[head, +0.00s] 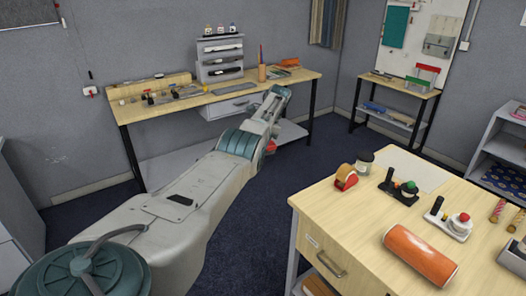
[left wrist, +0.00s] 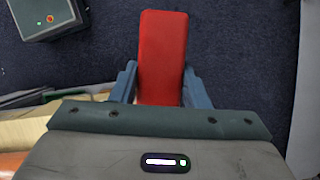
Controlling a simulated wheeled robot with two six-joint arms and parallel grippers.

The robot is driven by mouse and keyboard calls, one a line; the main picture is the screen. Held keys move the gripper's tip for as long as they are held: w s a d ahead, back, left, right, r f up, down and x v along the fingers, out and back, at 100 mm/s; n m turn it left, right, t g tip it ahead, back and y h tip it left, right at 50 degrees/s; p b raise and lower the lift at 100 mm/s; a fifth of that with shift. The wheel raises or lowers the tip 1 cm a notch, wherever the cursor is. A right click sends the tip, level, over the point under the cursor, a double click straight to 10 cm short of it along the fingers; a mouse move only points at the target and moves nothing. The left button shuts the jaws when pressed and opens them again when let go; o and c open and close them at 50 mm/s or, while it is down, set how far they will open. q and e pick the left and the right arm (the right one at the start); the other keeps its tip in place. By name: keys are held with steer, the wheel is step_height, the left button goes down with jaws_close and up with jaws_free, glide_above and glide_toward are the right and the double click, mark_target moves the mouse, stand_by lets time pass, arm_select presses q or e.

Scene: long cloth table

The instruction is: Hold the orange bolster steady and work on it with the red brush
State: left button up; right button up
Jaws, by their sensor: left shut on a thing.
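The orange bolster (head: 420,255) lies on its side on the near wooden table, close to its front edge, with no gripper on it. My left gripper (left wrist: 160,88) is shut on a red block-shaped thing, which I take to be the red brush (left wrist: 162,50). Its blue-grey fingers press on both sides of it. In the head view my left arm reaches forward over the floor, left of the table, and only a bit of red shows beside the gripper. Bristles cannot be made out. My right gripper is in neither view.
A cluttered bench (head: 290,82) stands along the back wall. Dark carpet lies open between them.

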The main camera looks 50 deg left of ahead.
arm_select(q)
steer(key=shift+s+d+n+h, duration=0.15)
steer(key=shift+n+h, duration=0.15)
steer(key=shift+n, duration=0.6)
steer(key=shift+s+d+n+h, duration=0.15)
steer(key=shift+n+h, duration=0.05)
steer(key=shift+n, duration=0.35)
steer(key=shift+s+d+n+h, duration=0.1)
steer(key=shift+d+n+h, duration=0.1)
steer(key=shift+n, duration=0.35)
steer(key=shift+w+d+f+n+t+h, duration=0.3)
steer(key=shift+n+t+h, duration=0.35)
steer(key=shift+n, duration=1.95)
steer(key=shift+w+d+f+n+t+h, duration=0.15)
steer(key=shift+d+f+n+t+h, duration=0.45)
steer(key=shift+n, duration=2)
steer(key=shift+w+a+f+n+t+h, duration=0.25)
steer(key=shift+n+h, duration=0.7)
steer(key=shift+n, duration=1.65)
steer(key=shift+w+n+t, duration=0.15)
steer(key=shift+n+t, duration=0.15)
steer(key=shift+n, duration=0.2)
